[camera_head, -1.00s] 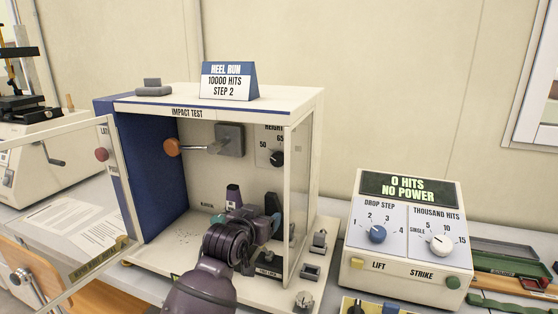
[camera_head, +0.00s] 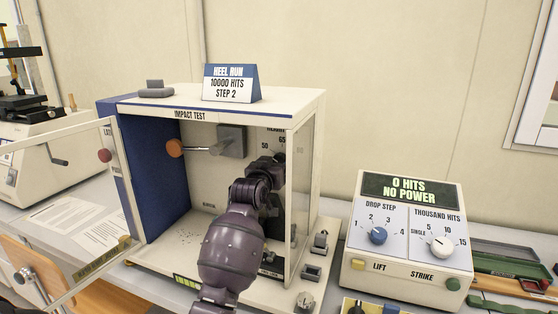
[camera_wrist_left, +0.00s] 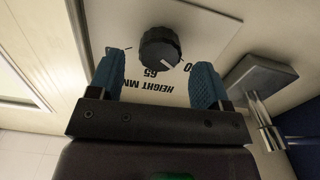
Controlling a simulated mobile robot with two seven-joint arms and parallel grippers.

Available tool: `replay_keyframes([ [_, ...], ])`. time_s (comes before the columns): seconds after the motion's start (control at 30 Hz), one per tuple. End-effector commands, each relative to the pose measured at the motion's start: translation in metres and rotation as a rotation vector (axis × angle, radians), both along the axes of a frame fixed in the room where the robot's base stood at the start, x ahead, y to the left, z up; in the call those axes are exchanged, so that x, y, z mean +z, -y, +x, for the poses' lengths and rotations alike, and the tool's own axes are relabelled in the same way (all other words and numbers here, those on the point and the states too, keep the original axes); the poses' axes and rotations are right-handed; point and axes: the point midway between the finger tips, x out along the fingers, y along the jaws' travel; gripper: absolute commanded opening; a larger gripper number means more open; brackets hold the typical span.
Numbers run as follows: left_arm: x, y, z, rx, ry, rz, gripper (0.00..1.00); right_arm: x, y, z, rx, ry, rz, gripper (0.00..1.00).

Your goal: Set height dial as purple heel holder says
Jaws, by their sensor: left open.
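The black height dial (camera_wrist_left: 160,48) is on the white back panel of the impact tester. Its white mark points between the printed 65 and the 50 in the left wrist view. In the head view the dial (camera_head: 280,157) is mostly hidden by my left gripper (camera_head: 272,166). The left gripper's blue fingers (camera_wrist_left: 159,72) are open, one on each side of the dial's lower edge in the wrist view; I see no contact. The purple heel holder is not visible, with my arm covering the middle of the cabinet. My right gripper is not in view.
The tester cabinet (camera_head: 222,107) has its clear door (camera_head: 105,152) swung open left. An orange-ended hammer (camera_head: 176,148) hangs inside from a grey block (camera_head: 232,141). The cabinet's right wall is close to my arm. A control box (camera_head: 410,240) reads "0 HITS NO POWER".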

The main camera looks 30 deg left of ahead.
Motion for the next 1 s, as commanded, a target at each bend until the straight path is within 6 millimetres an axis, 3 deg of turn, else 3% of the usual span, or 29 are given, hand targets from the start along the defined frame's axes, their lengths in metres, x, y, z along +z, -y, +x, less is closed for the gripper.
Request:
replay_keyframes([
  [0.3, 0.0, -0.007, 0.029, -0.001, 0.0, 0.0, 0.71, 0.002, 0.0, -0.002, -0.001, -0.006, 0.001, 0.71],
  [0.7, 0.0, -0.008, 0.033, -0.001, 0.0, 0.0, 0.71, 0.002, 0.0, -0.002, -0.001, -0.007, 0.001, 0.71],
  [1.0, 0.0, -0.008, 0.033, 0.0, 0.0, 0.0, 0.26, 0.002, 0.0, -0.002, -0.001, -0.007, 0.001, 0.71],
])
